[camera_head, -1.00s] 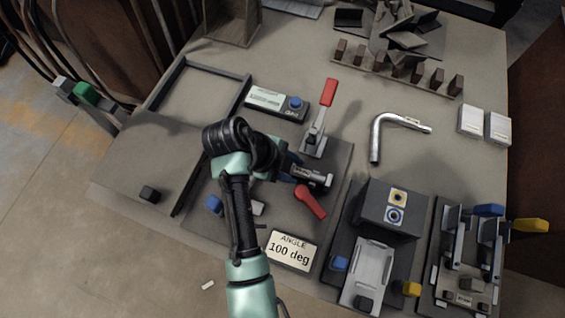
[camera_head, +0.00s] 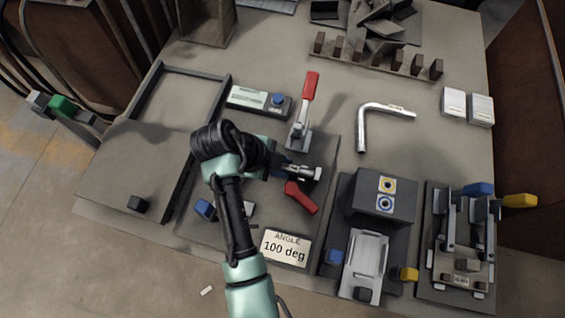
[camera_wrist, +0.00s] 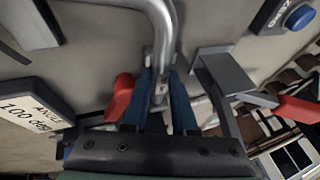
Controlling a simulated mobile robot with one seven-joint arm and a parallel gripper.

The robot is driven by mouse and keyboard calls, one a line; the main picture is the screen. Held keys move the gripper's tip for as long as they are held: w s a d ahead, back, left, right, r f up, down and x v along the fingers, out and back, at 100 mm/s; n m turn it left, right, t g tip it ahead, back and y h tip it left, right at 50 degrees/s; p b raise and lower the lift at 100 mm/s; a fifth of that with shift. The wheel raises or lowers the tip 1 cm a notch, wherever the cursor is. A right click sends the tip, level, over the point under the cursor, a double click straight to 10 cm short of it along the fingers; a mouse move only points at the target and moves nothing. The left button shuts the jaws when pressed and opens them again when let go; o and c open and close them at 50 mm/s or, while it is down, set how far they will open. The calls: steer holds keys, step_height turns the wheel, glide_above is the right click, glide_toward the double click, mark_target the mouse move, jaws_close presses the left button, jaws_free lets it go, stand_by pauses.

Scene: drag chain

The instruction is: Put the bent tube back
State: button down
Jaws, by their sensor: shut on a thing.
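My gripper (camera_wrist: 160,110) has blue fingers and is shut on a silver bent tube (camera_wrist: 164,30) in the wrist view. The tube runs up from the fingers and curves to the left. In the head view my gripper (camera_head: 278,164) is low over the dark plate of the bending fixture (camera_head: 322,150), and my arm hides most of the held tube. A metal piece (camera_head: 308,173) shows just right of the fingers; I cannot tell whether it touches the tube. Another bent tube (camera_head: 362,125), with a small label, lies on the table to the right.
A red-handled lever (camera_head: 309,88) stands behind my gripper and a red handle (camera_head: 301,197) lies in front. The angle sign (camera_head: 285,248) reads 100 deg. A dark block with two round marks (camera_head: 372,206) stands to the right. An empty framed area (camera_head: 190,70) is at the back left.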

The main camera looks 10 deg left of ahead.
steer(key=shift+r, duration=0.1)
steer(key=shift+r+p, duration=2.45)
steer(key=shift+p, duration=0.15)
